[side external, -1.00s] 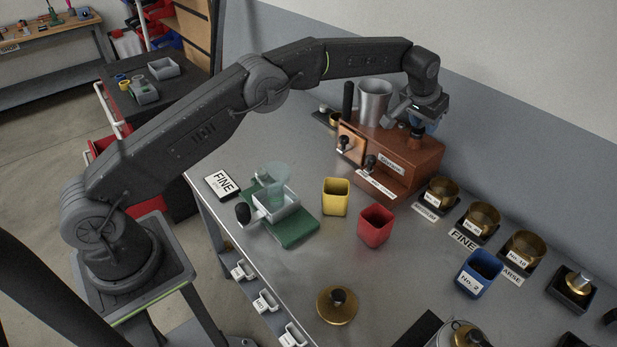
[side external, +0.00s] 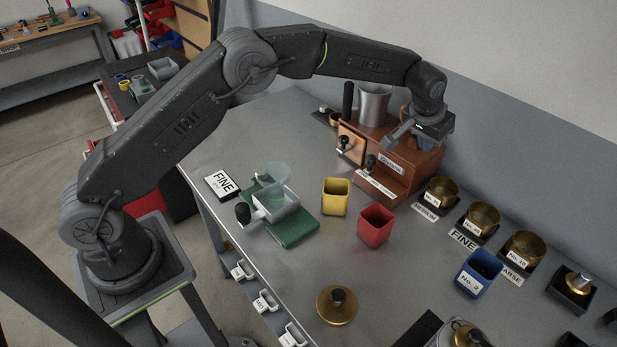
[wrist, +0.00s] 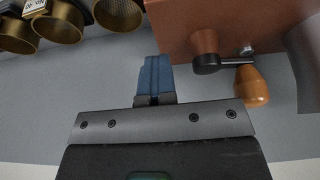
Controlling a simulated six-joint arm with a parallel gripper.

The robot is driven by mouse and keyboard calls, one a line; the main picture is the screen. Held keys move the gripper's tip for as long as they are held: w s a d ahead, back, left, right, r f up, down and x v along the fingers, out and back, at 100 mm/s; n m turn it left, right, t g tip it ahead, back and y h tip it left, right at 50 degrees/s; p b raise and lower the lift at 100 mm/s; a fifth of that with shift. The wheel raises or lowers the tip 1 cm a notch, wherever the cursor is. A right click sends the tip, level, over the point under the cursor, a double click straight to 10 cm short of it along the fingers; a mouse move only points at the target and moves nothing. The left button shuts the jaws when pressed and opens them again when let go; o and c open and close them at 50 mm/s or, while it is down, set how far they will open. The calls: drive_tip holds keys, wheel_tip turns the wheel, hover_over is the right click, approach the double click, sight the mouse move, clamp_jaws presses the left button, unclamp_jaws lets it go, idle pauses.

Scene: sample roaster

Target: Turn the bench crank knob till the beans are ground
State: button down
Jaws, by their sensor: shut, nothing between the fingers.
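An orange-brown wooden crank knob (wrist: 252,87) shows in the wrist view at the end of a short dark crank arm (wrist: 220,62). The crank sits on a copper-brown hub beside the brown box-shaped machine (wrist: 185,22), which also shows in the side view (side external: 410,165). My gripper (wrist: 155,75) is shut and empty, its blue fingers to the left of the knob and apart from it in the picture. In the side view my gripper (side external: 412,128) is over the machine's top right and hides the crank. No beans can be made out.
A grey metal cup (side external: 373,104) stands on the machine. Brass cups (side external: 441,192) line the wall side.

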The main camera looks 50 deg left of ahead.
drive_tip(key=a, duration=0.3)
drive_tip(key=s+a, duration=0.1)
drive_tip(key=a, duration=0.1)
drive_tip(key=shift+s+r, duration=0.1)
drive_tip(key=shift+r, duration=0.2)
drive_tip(key=shift+w+a+f, duration=0.1)
drive_tip(key=shift+w+a, duration=0.1)
drive_tip(key=shift+a, duration=0.55)
drive_tip(key=shift+w+a, duration=0.15)
drive_tip(key=shift+a, duration=0.55)
drive_tip(key=c, duration=1.4)
unclamp_jaws()
drive_tip(key=shift+o, duration=0.2)
wheel_tip(320, 180, up, 8)
drive_tip(key=shift+s, duration=0.1)
